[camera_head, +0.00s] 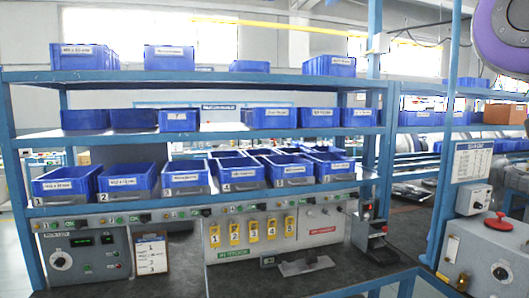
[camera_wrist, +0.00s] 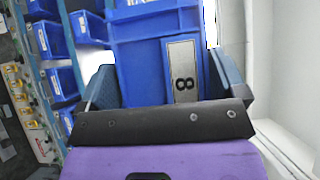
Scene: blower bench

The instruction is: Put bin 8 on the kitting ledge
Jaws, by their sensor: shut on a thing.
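Bin 8 is a blue plastic bin (camera_wrist: 140,65) that fills the upper middle of the wrist view. Its metal tag reads 8, turned sideways. My gripper (camera_wrist: 165,78) is shut on bin 8, with a dark finger at each side of it. In the head view neither the fingers nor bin 8 shows; a purple part of my arm is at the top right. The bin's far parts and inside are hidden. I cannot tell which surface is the kitting ledge.
A blue shelf rack (camera_head: 225,204) carries several blue bins on its tiers. Below it is a dark bench top (camera_head: 185,262) with control panels, a clipboard (camera_head: 152,254) and a dark stand (camera_head: 371,232). A grey box with a red button (camera_head: 480,250) stands at right.

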